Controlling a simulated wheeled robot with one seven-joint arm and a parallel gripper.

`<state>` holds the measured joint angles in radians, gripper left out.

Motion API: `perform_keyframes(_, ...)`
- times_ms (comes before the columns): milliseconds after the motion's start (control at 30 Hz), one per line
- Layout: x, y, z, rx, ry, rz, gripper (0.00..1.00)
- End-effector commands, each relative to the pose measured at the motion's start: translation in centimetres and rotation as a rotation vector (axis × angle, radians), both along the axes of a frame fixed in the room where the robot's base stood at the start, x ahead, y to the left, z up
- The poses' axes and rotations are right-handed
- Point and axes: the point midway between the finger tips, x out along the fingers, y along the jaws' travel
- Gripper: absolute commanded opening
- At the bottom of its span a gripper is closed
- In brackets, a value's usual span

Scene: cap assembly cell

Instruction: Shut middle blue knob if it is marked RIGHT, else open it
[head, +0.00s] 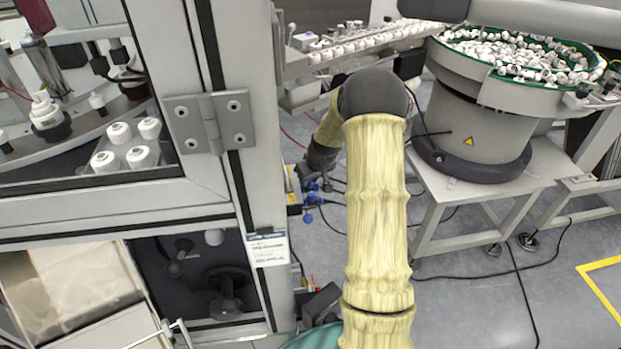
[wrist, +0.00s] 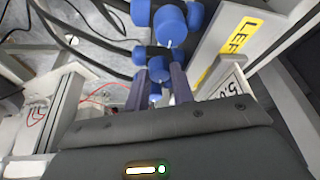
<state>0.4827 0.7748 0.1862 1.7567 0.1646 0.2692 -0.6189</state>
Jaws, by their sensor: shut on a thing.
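Several blue knobs stand in a row in the wrist view. The middle blue knob (wrist: 158,70) is between the two dark fingers of my gripper (wrist: 160,78), which is shut on it. A larger-looking blue knob (wrist: 171,26) is just above it in that view. A yellow label (wrist: 238,40) on the grey panel beside the knobs shows the letters "LEF"; the rest is cut off or unclear. In the head view, blue knobs (head: 313,198) show small at the machine's side, below my dark wrist, and the fingertips are hard to make out.
The machine frame (head: 222,190) stands close left of the knobs in the head view. A parts feeder bowl (head: 480,125) full of caps stands to the right on a white stand (head: 470,190). Cables lie on the grey floor around the knobs.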

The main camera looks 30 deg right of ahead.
Motion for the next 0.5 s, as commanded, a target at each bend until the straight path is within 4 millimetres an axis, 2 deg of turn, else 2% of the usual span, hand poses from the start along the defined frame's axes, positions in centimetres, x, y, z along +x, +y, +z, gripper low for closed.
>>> perform_keyframes(200, 0.17, 0.19, 0.28, -0.001, -0.004, -0.124, 0.01)
perform_keyframes(500, 0.18, 0.11, 0.23, -0.002, -0.005, -0.193, 0.01)
